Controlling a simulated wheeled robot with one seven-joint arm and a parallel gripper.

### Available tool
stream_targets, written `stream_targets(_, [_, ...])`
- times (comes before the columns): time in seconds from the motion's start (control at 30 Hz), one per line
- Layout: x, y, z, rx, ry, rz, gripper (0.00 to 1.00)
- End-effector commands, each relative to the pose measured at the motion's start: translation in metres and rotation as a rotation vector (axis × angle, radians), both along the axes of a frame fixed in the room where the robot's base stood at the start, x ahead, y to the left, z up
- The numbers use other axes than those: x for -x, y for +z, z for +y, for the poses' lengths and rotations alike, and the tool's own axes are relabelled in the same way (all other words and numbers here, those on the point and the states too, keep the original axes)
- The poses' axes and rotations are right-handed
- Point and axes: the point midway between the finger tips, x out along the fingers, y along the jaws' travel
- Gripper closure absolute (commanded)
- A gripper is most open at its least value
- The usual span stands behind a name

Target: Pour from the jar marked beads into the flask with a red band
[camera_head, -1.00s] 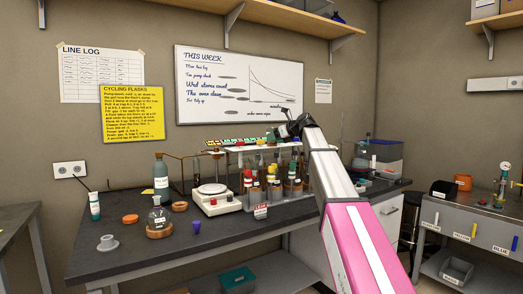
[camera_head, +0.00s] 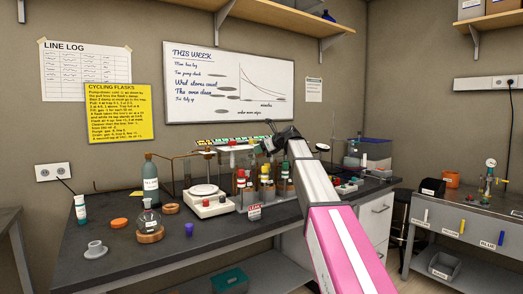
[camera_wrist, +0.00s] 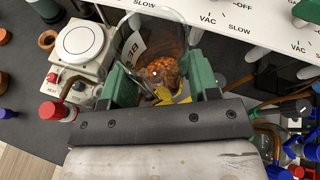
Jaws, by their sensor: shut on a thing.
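My gripper (camera_wrist: 163,88) is shut on a clear jar (camera_wrist: 150,35) in the wrist view. The jar has orange beads low inside and a white label, partly readable as "BE". The green fingers sit on either side of it. In the head view my gripper (camera_head: 272,136) is small above the back of the bench, behind the glassware rack, and the jar is hard to make out there. A round clear flask (camera_head: 149,219) with a dark tag stands on a cork ring at the bench's left. I cannot make out a red band on any flask.
A white hotplate (camera_head: 207,203) stands right of the round flask; it also shows in the wrist view (camera_wrist: 88,48). A rack of capped bottles (camera_head: 262,185) stands beside it. A blue cone (camera_head: 188,230) and a grey flanged piece (camera_head: 95,250) stand near the front. The front bench strip is mostly clear.

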Motion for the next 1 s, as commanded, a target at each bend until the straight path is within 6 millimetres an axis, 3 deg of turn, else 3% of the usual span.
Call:
stream_targets(0.33, [-0.006, 0.013, -0.005, 0.299, 0.0, -0.398, 0.71])
stream_targets(1.0, [0.016, 0.029, 0.011, 0.76, -0.001, -1.009, 0.71])
